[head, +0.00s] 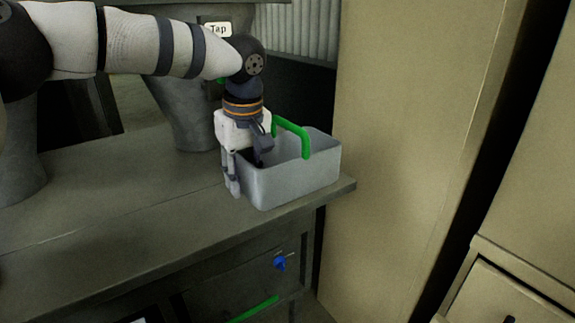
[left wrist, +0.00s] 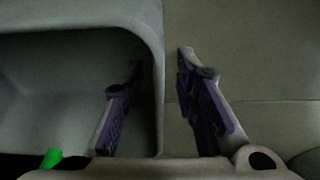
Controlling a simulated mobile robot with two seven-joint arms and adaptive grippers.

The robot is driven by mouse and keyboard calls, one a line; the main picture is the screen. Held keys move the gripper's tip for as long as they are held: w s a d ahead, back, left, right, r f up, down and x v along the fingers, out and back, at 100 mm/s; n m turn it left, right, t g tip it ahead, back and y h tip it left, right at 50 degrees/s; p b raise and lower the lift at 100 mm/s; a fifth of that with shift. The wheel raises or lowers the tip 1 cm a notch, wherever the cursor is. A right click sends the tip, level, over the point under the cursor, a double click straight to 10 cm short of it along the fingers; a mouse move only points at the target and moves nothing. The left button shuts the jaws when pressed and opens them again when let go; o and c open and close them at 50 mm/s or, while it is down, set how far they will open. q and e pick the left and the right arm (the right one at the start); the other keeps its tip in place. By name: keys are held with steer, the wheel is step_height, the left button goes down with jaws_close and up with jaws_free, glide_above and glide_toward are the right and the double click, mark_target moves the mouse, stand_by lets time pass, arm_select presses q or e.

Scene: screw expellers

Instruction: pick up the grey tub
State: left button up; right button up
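The grey tub (head: 300,184) stands upright on the counter near its right end, with a green handle (head: 292,134) over it. My left gripper (head: 245,177) points down at the tub's left wall. In the left wrist view the tub (left wrist: 60,95) fills the left side. There my left gripper (left wrist: 160,62) has one finger inside the tub and the other outside, with the rim between them. The fingers are apart, and a gap shows between the outer finger and the wall. My right gripper is not in view.
The grey-green counter (head: 110,215) is clear left of the tub. A tall beige cabinet (head: 410,130) rises close to the tub's right. Grey funnel-shaped machine parts (head: 185,105) stand behind, with a "Tap" label (head: 218,29). A blue knob (head: 280,263) sits below the counter.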

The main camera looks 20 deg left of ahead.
arm_select(q)
jaws_close()
steer(key=shift+r, duration=0.15)
